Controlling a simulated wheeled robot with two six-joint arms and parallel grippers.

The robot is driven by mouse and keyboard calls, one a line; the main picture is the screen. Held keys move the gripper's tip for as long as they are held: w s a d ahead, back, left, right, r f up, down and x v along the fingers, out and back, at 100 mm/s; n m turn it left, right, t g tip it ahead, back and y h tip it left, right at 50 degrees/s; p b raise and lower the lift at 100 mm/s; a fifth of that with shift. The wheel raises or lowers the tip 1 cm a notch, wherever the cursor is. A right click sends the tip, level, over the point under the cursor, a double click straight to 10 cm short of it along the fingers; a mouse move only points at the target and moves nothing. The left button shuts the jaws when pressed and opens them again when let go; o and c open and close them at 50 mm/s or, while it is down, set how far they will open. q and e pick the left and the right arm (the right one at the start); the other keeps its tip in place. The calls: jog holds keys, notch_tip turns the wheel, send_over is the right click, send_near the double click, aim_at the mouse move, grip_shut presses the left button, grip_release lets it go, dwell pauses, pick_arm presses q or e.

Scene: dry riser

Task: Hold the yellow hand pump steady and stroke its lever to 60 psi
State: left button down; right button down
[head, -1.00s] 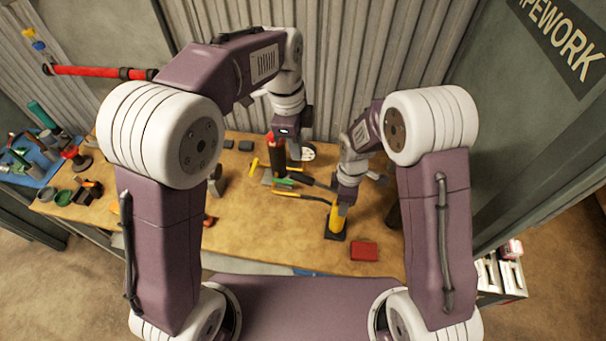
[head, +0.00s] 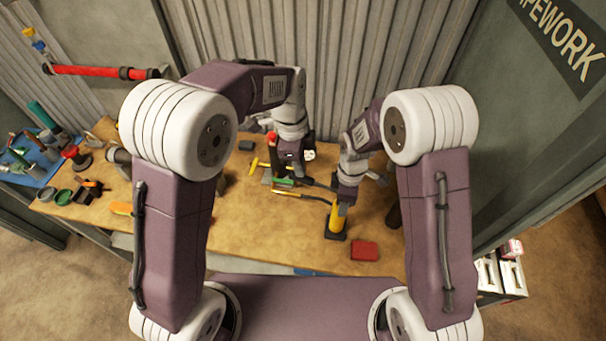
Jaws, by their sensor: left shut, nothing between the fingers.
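The yellow hand pump (head: 336,219) stands upright on a dark base on the workbench, right of centre. Its lever (head: 303,196), a thin bar with a yellow end, appears to reach left from the pump just above the bench. My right gripper (head: 346,198) is at the pump's top and covers it. Its fingers are too hidden to tell whether they grip the pump. My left gripper (head: 291,167) is shut and empty, above the bench behind the lever's left part. No pressure reading can be made out.
A red box (head: 364,250) lies in front of the pump. A dark cylinder with a red top (head: 272,148) stands beside my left gripper. Green and yellow tools lie near it. Fittings and a blue mat (head: 38,166) are at far left. The bench's front middle is clear.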

aim_at(287, 173)
pick_arm(q)
jog(key=shift+f, duration=2.25)
jog(key=shift+w+a+r, duration=0.1)
jog(key=shift+a+r, duration=0.2)
jog(key=shift+a, duration=0.5)
jog(key=shift+w+a+r, duration=0.1)
jog(key=shift+a+r, duration=0.15)
jog(key=shift+a, duration=0.55)
notch_tip(287, 173, up, 12)
jog(key=a, duration=0.1)
jog(key=shift+w, duration=0.15)
